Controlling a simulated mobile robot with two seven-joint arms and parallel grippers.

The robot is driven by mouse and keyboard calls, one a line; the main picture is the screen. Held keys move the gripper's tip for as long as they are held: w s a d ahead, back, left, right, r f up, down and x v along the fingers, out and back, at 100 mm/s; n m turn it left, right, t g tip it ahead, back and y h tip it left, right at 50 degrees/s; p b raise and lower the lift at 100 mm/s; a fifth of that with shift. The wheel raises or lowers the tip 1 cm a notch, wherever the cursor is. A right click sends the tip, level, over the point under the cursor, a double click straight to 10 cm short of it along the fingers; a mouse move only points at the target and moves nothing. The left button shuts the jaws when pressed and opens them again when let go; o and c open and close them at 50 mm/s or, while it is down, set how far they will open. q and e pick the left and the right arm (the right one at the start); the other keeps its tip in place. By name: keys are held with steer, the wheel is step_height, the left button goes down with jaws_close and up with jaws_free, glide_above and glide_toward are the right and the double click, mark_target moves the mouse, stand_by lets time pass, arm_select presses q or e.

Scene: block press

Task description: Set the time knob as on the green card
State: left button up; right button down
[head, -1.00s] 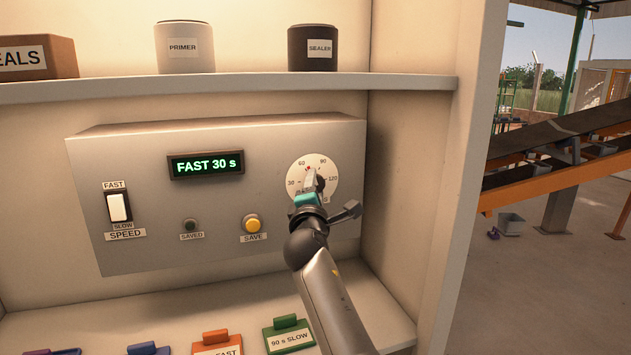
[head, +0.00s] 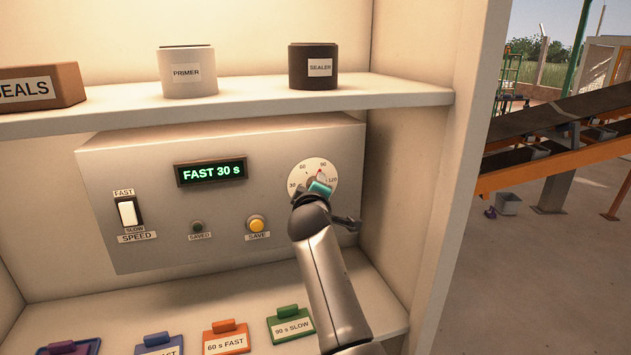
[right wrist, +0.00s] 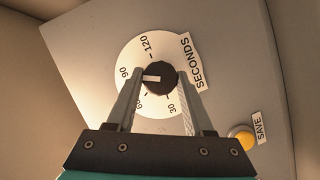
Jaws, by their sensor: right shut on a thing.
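The time knob (right wrist: 160,77) is black with a pale pointer line on a white dial (right wrist: 133,55) marked 30, 60, 90 and 120. In the right wrist view the pointer lies toward the 90. My right gripper (right wrist: 158,92) is shut on the knob, one finger on each side. In the head view my right gripper (head: 318,188) hides most of the knob; a red tip shows near the 90. The display (head: 211,172) reads FAST 30 s. The green card (head: 290,325) on the lower ledge reads 90 s SLOW. My left gripper is out of view.
The grey panel (head: 150,185) also carries a speed switch (head: 128,212), a dark saved lamp (head: 197,227) and a yellow save button (head: 257,225). Orange (head: 227,340), blue and purple cards lie left of the green one. A shelf above holds cans; a side wall stands at right.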

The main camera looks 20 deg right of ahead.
steer(key=shift+m, duration=0.3)
steer(key=shift+f, duration=0.1)
steer(key=shift+c, duration=1.5)
jaws_free()
